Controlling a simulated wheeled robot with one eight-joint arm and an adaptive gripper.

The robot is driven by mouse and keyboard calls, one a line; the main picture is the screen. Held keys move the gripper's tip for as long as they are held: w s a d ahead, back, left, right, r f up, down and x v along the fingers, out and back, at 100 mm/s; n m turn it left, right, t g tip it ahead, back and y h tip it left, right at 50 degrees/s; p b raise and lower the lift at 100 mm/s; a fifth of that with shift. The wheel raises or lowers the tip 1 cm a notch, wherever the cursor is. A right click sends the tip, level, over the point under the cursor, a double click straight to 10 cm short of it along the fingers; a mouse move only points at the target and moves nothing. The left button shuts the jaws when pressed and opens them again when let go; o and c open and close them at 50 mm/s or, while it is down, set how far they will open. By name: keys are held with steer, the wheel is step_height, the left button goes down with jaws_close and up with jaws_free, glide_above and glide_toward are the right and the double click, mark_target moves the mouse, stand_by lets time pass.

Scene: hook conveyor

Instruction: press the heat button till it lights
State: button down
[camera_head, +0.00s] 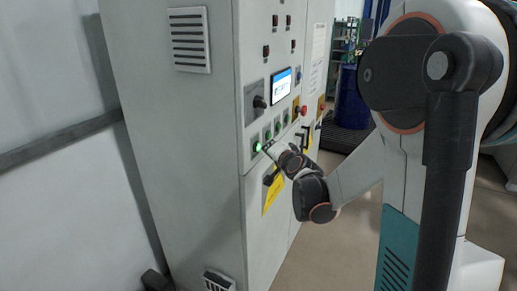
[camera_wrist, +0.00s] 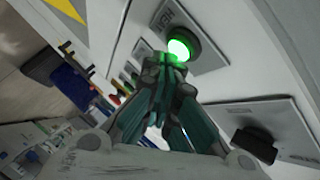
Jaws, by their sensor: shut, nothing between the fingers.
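The heat button is a round green button glowing bright green at the left end of a row of buttons on the grey control cabinet (camera_head: 177,130). My gripper (camera_head: 268,148) is shut and empty. In the wrist view its fingertips (camera_wrist: 170,62) are at the lower edge of the lit button; I cannot tell whether they touch it.
A black rotary switch (camera_wrist: 254,143) sits on a plate beside the button. The cabinet also carries a small screen (camera_head: 281,87), a red knob (camera_head: 303,110) and a yellow label (camera_head: 272,190). A blue drum (camera_head: 352,98) stands beyond. Open floor lies right of the cabinet.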

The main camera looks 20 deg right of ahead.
steer(key=shift+s+d, duration=0.15)
steer(key=shift+s, duration=0.05)
steer(key=s+d, duration=0.1)
steer(key=s, duration=0.1)
steer(key=s+d, duration=0.2)
stand_by(0.6)
stand_by(0.6)
